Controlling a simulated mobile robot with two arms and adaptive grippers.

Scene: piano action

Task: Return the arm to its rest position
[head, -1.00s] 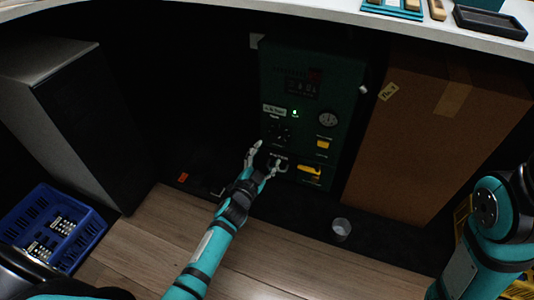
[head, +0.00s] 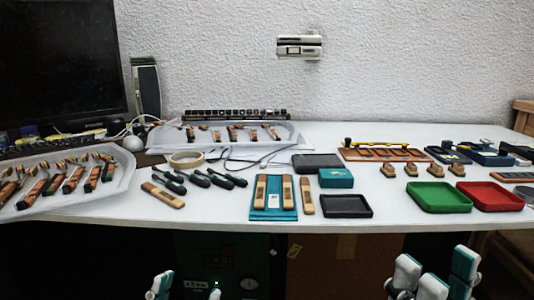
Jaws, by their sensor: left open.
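My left gripper (head: 188,290) shows at the bottom edge of the head view, below the table's front edge and in front of a dark green panel unit (head: 215,258). Its two pale fingertips are apart and nothing shows between them. The rest of the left arm is cut off by the frame. My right gripper (head: 440,275) shows at the bottom right, below the table edge, with white and teal fingers pointing up. Its lower part is out of frame, and whether its jaws are open is unclear.
The white table (head: 220,215) crosses the view above both grippers. A teal tray (head: 273,214), a black tray (head: 346,206), a green tray (head: 438,197) and a red tray (head: 488,196) sit near its front. A cardboard box (head: 335,265) stands underneath.

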